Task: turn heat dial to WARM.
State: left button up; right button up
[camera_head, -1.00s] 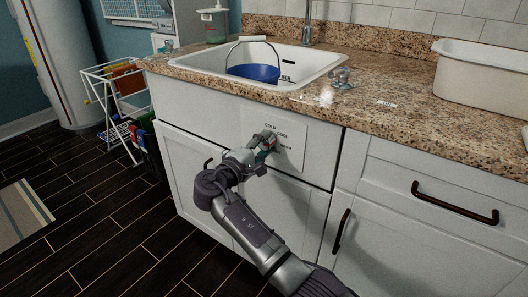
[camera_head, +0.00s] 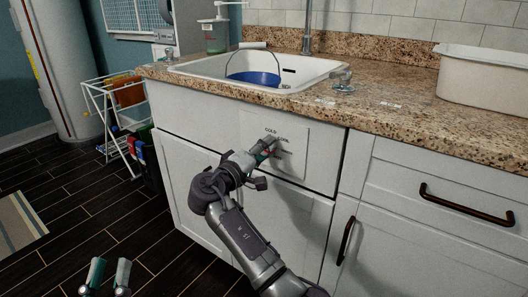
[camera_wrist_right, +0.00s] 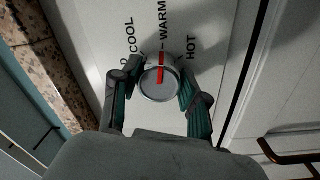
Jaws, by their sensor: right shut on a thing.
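The heat dial (camera_wrist_right: 158,84) is a round light-grey knob with a red pointer line on a white panel (camera_head: 300,150) below the sink. In the right wrist view, the pointer lines up closely with the WARM mark (camera_wrist_right: 163,28), between COOL (camera_wrist_right: 129,36) and HOT (camera_wrist_right: 192,49). My right gripper (camera_wrist_right: 154,90) is shut on the dial, one finger on each side; in the head view (camera_head: 266,150) it covers most of the dial. My left gripper (camera_head: 110,268) is open and empty, low at the left, over the dark floor.
A white sink (camera_head: 205,69) with a blue bucket (camera_head: 264,78) is set in the granite counter (camera_head: 385,110). A white basin (camera_head: 480,85) stands on the right. A wire rack (camera_head: 97,97) stands left of the cabinet. Dark handles (camera_head: 462,204) stick out from the cabinet front.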

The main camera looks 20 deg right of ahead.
jog(key=shift+f, duration=0.2)
jog(key=o, duration=1.2)
jog(key=shift+r, duration=0.1)
jog(key=shift+c, duration=0.2)
jog(key=v, duration=0.7)
jog(key=shift+a, duration=0.3)
jog(key=shift+s, duration=0.15)
